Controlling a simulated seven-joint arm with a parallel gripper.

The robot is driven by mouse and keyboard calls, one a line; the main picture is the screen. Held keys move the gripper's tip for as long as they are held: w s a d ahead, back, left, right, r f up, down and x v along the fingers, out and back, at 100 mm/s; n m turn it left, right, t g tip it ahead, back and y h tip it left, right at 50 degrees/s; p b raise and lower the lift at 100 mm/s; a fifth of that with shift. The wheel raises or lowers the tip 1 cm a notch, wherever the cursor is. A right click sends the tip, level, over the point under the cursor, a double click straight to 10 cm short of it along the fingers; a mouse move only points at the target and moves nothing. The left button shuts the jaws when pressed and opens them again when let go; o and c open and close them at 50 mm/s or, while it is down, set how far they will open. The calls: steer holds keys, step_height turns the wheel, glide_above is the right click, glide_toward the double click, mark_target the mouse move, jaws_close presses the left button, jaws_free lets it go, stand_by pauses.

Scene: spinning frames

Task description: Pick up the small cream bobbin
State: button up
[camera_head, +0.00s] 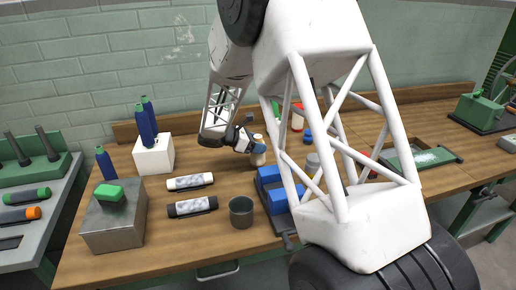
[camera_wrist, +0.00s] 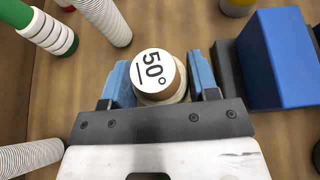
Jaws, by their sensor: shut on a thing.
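The small cream bobbin (camera_head: 258,157) stands on the wooden bench in the head view, at the end of my gripper (camera_head: 251,144).
A blue block (camera_wrist: 275,60) is close to the right finger. A white cube (camera_head: 153,157) with blue bottles stands left. My arm hides part of the bench.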

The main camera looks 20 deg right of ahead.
step_height(320, 180, up, 8)
steer(key=shift+r, duration=0.25)
stand_by(0.9)
